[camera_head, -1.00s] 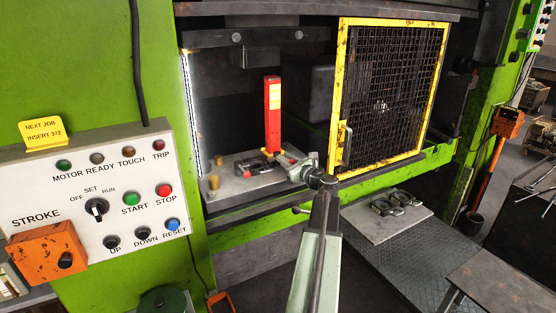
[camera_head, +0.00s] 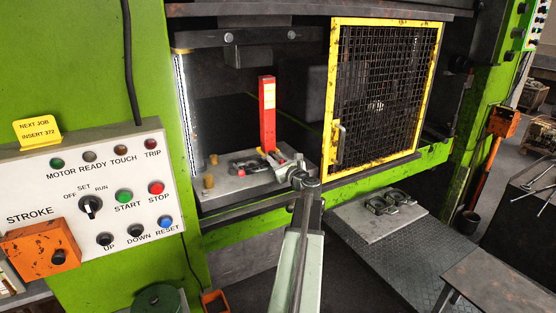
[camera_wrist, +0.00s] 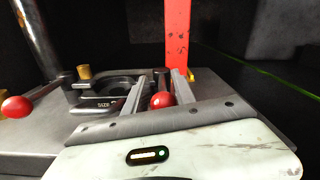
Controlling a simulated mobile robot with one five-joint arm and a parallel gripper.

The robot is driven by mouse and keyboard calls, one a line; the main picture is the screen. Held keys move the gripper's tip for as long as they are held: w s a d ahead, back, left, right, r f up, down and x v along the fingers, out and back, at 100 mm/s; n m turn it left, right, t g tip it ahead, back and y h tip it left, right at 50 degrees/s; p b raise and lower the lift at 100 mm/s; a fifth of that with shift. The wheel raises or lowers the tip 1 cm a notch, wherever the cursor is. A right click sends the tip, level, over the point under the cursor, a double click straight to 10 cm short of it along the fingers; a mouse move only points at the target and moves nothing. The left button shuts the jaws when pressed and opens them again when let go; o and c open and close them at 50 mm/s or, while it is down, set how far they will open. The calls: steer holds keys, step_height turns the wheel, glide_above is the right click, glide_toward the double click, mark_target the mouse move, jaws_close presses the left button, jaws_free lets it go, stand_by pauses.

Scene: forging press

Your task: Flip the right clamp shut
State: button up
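The right clamp shows in the wrist view as a red knob (camera_wrist: 162,100), with a dark clamp part behind it. Its handle is mostly hidden by the knob and gripper. My gripper (camera_wrist: 160,80) has its two pale fingers apart, one on each side of this knob. A small gap shows at the left finger; contact on the right side is unclear. The left clamp's red knob (camera_wrist: 17,107) is at the far left on a low-lying handle. A dark die insert (camera_wrist: 105,90) lies between the clamps. In the head view my gripper (camera_head: 284,160) is over the bed's right front.
A red upright post (camera_head: 267,115) with a yellow foot stands close behind the gripper. Brass pegs (camera_head: 208,182) rise from the press bed (camera_head: 235,187). The yellow mesh guard (camera_head: 333,100) stands right of the opening. Another insert lies on the outside plate (camera_head: 375,225).

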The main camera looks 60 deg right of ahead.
steer(key=shift+s, duration=0.15)
steer(key=v, duration=0.7)
steer(key=shift+s+a, duration=0.25)
steer(key=shift+a, duration=0.05)
